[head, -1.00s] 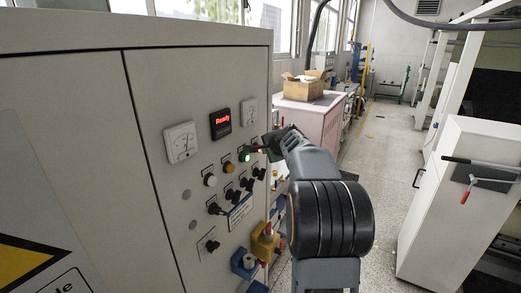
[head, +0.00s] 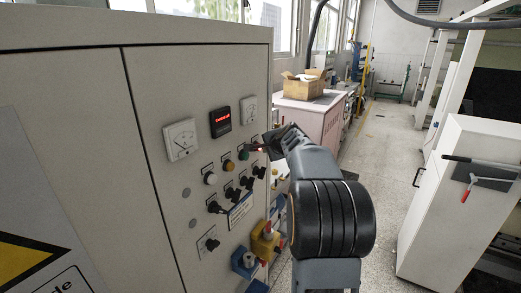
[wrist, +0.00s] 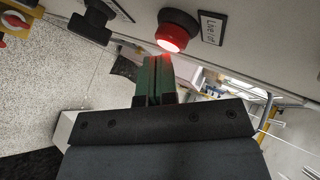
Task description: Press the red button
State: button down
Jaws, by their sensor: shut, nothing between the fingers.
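The red button (wrist: 174,31) is a round, dark-collared knob with a glowing red face on the pale panel, in the wrist view beside a small white label. In the head view a red glow (head: 261,149) shows at the tip of my gripper (head: 265,148), and the button itself is mostly hidden. My gripper (wrist: 154,60) is shut and empty, with its green-sided fingertips close by the lit face of the button. I cannot tell whether they touch it.
The control cabinet (head: 90,110) carries a green button (head: 243,155), several dark switches, a red display (head: 221,121) and gauges. A yellow box with a red knob (head: 266,238) juts out below. A cardboard box (head: 303,87) stands on a pink cabinet behind.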

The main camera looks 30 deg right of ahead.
jog(key=shift+s+d, duration=0.25)
jog(key=shift+s, duration=0.2)
jog(key=shift+s+d+b, duration=0.4)
jog(key=shift+s+b, duration=0.15)
jog(key=shift+s, duration=0.2)
jog(key=shift+s+d+b, duration=0.35)
jog(key=shift+s+b, duration=0.2)
jog(key=shift+s, duration=0.15)
jog(key=shift+s+d+b, duration=0.4)
jog(key=shift+s+b, duration=0.15)
jog(key=shift+s, duration=0.2)
